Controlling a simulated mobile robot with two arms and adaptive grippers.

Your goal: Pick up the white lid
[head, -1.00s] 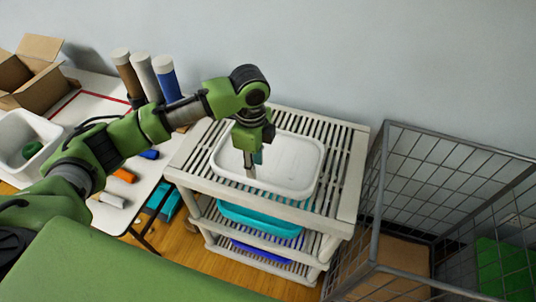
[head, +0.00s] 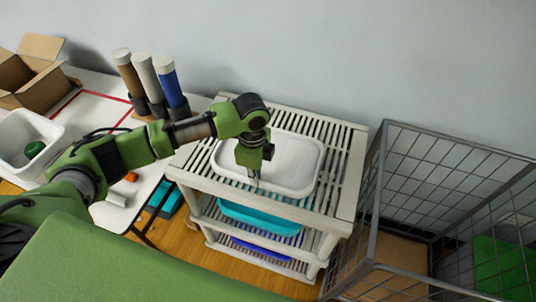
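The white lid (head: 296,163) lies on the top shelf of the slatted beige rack (head: 345,185). It is a rounded rectangle with a raised rim. My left gripper (head: 254,183) points down over the left part of the lid, close to its near-left rim. Its fingers are small and partly hidden by the wrist, so I cannot tell whether they touch the lid or how far apart they are. My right gripper is not in view.
A teal container (head: 262,217) sits on the shelf below, with a blue item lower down. A wire cage (head: 450,190) stands close on the right. At left, a white table holds a white bin (head: 22,140), cardboard box (head: 32,75) and upright tubes (head: 146,75).

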